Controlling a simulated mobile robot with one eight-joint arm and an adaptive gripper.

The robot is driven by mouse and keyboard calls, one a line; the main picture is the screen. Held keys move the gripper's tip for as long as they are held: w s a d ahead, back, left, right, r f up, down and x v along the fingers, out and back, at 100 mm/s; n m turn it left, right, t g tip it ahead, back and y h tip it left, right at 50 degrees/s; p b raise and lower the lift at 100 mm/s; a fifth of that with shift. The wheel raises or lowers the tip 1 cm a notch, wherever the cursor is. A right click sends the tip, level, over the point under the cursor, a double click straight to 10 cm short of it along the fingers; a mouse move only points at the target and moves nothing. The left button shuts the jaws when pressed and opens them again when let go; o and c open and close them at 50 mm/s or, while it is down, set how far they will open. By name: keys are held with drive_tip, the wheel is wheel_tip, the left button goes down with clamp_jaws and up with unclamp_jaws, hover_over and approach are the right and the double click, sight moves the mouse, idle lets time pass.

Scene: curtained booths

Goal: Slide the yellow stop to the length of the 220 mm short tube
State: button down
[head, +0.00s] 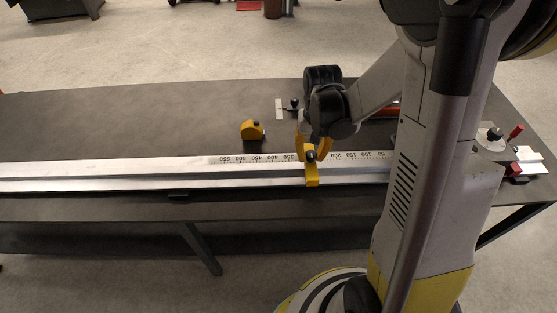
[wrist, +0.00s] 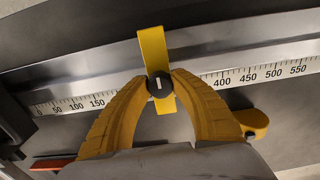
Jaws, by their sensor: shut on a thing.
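The yellow stop (head: 312,178) straddles the pale rail (head: 120,172) in the head view, between the visible 350 and 200 marks. In the wrist view the yellow stop (wrist: 153,49) crosses the scale (wrist: 240,77) between the 150 and 400 marks; my fingers hide the numbers nearest it, so its exact reading cannot be told. My gripper (wrist: 158,77) is shut on the stop's black knob (wrist: 159,86), which has a white line. My gripper (head: 313,148) also shows above the rail in the head view. No tube can be surely identified as the short one.
A white plate (head: 279,109) and a small black knob (head: 293,104) lie farther back. A red bar (head: 388,111) is partly hidden by my arm. A red-handled fixture (head: 516,131) stands right.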

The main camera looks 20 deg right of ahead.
drive_tip(key=shift+s+d, duration=0.3)
drive_tip(key=shift+d, duration=0.55)
drive_tip(key=shift+s+d, duration=0.25)
drive_tip(key=shift+d, duration=0.6)
drive_tip(key=shift+s+d, duration=0.3)
drive_tip(key=shift+d, duration=0.55)
drive_tip(key=c, duration=1.1)
unclamp_jaws()
drive_tip(key=shift+d, duration=0.1)
drive_tip(key=shift+o, duration=0.2)
drive_tip(key=shift+r, duration=0.3)
wheel_tip(320, 180, up, 6)
drive_tip(key=p, duration=0.4)
drive_tip(key=shift+f, duration=0.25)
